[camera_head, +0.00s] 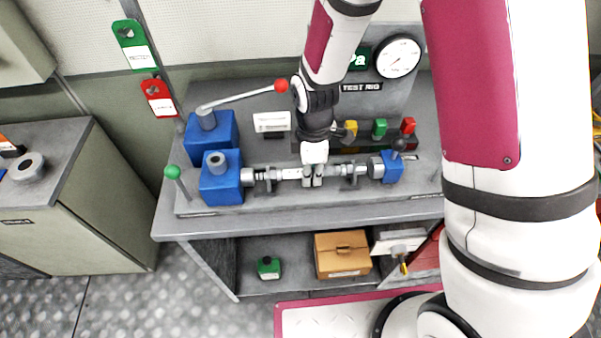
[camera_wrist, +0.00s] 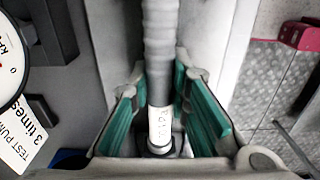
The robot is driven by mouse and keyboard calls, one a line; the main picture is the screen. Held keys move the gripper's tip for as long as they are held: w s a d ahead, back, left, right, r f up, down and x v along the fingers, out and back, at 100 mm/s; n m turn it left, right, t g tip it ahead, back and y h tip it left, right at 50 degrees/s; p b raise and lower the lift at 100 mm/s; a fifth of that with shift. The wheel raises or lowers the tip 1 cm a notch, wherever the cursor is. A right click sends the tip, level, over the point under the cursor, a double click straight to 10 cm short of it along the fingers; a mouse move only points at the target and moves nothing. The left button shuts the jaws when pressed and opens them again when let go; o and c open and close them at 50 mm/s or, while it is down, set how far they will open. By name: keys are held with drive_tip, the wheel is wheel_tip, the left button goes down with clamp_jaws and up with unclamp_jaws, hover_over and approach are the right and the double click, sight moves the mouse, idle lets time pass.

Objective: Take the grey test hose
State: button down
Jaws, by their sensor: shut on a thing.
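The grey test hose (camera_head: 334,171) lies level along the front of the test bench, between a blue block with a grey port (camera_head: 222,184) on the left and a smaller blue valve block (camera_head: 393,167) on the right. Dark brackets show under it on both sides. My gripper (camera_head: 313,182) points down and is shut on the hose near its middle. In the wrist view the ribbed hose (camera_wrist: 160,45) runs between my gripper's green pads (camera_wrist: 160,95), with a printed white label (camera_wrist: 161,125) on it. Whether the hose bears on the brackets is unclear.
A red-knobbed lever (camera_head: 281,86) and green-knobbed lever (camera_head: 172,172) stand at the left. A gauge (camera_head: 398,56) and coloured valve knobs (camera_head: 379,127) are behind my gripper. A cardboard box (camera_head: 342,255) sits on the shelf below. The floor at front left is clear.

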drive_tip(key=shift+r, duration=0.1)
idle(0.3)
drive_tip(key=shift+r+p, duration=1.65)
drive_tip(key=shift+r, duration=2.75)
drive_tip(key=shift+s, duration=0.1)
